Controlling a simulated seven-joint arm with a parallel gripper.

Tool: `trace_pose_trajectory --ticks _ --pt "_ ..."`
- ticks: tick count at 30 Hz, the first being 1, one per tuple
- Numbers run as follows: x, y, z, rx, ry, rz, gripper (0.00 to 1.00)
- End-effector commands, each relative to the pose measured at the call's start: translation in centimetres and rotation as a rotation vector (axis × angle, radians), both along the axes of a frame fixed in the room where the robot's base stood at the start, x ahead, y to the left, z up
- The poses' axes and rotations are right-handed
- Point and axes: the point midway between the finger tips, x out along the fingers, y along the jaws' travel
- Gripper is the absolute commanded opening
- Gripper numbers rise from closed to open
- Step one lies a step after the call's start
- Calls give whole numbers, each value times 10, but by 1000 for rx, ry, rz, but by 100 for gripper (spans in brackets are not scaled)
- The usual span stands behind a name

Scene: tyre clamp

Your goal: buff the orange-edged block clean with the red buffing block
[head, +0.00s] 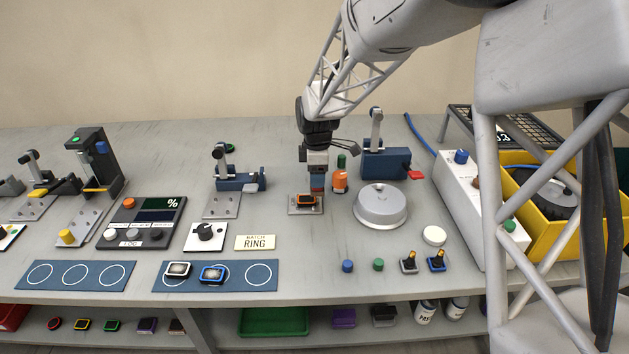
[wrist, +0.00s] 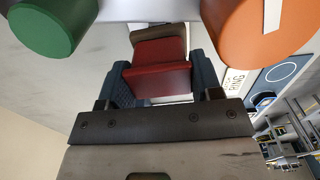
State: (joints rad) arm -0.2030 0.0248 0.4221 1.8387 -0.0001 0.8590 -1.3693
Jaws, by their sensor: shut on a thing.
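My gripper (head: 317,186) points down and is shut on the red buffing block (wrist: 156,80), which sits between its blue fingers in the wrist view. In the head view only a little red shows between the fingers. The orange-edged block (head: 306,201), with a dark top, lies on a small metal plate (head: 293,210) just in front of and below my gripper. I cannot tell whether the red block touches it. I cannot make out the orange-edged block in the wrist view.
An orange cylinder (head: 340,182) stands close to the right of my gripper, with a green cylinder (head: 341,160) behind it. A round grey lidded pan (head: 381,207) and a blue clamp (head: 385,164) are further right. A BATCH RING sign (head: 255,242) lies front left.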

Motion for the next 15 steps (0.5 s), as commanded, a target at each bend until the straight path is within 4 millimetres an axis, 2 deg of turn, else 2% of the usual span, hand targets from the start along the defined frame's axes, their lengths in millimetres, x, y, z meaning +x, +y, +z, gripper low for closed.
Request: trace_pose_trajectory --ticks 3,15 --pt "1 0 14 1 -5 0 33" --pt "1 0 46 1 -3 0 33"
